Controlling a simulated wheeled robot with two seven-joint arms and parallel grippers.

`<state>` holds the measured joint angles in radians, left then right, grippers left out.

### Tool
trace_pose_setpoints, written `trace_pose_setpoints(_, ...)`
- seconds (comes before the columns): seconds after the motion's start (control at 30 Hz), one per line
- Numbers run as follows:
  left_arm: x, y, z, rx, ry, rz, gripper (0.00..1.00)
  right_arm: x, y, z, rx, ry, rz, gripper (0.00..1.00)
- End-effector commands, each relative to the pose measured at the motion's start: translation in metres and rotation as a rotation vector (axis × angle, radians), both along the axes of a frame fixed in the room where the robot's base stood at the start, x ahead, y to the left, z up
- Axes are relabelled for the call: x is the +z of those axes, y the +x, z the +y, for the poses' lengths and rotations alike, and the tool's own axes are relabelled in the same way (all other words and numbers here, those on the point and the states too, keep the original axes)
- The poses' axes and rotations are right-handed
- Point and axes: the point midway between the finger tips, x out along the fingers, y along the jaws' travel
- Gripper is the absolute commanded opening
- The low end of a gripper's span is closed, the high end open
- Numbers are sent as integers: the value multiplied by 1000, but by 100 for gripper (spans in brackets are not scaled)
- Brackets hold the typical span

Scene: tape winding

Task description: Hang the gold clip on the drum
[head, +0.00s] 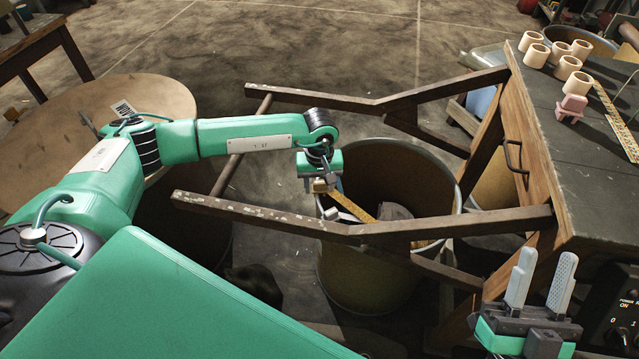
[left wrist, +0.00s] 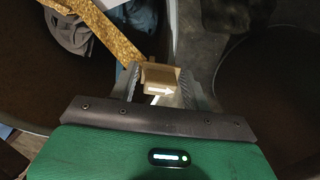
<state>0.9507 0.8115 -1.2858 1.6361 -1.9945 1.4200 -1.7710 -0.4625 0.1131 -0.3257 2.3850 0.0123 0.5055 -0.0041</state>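The gold clip (left wrist: 160,73) is a small tan-gold block between the fingers of my left gripper (left wrist: 158,88), which appears shut on it. In the head view the clip (head: 320,186) shows small under my left gripper (head: 322,183), at the near-left rim of the drum (head: 365,270). The drum is a large, open, rusty tan barrel. In the left wrist view its rim (left wrist: 168,30) runs up beyond the clip. I cannot tell whether the clip touches the rim. My right gripper (head: 541,283) is open and empty at the lower right, its fingers pointing up.
A speckled gold strip (left wrist: 108,28) and grey cloth (left wrist: 68,30) lie in the drum. Dark wooden bars (head: 365,231) pass beside and across it. A workbench (head: 585,150) with cream rolls (head: 536,56) and a pink piece (head: 571,108) stands right. A round board (head: 165,92) lies left.

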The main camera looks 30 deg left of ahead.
Motion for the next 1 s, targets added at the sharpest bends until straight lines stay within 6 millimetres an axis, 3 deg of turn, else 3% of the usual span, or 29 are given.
trace_pose_setpoints(0.07, 0, 0, 0, 0, 0, 0, 64, 0, 0, 0, 0, 0, 0, 38)
trace_pose_setpoints(0.47, 7, 0, 0, 0, 1, -1, 64, 0, 2, 1, 1, -4, 16, 38)
trace_pose_setpoints(0.57, 21, 1, 0, -1, 0, -2, 64, -14, 6, 6, 14, -22, 101, 38)
trace_pose_setpoints(1.0, 114, 1, 1, -1, 0, -2, 64, -88, 18, 30, 77, -122, 523, 38)
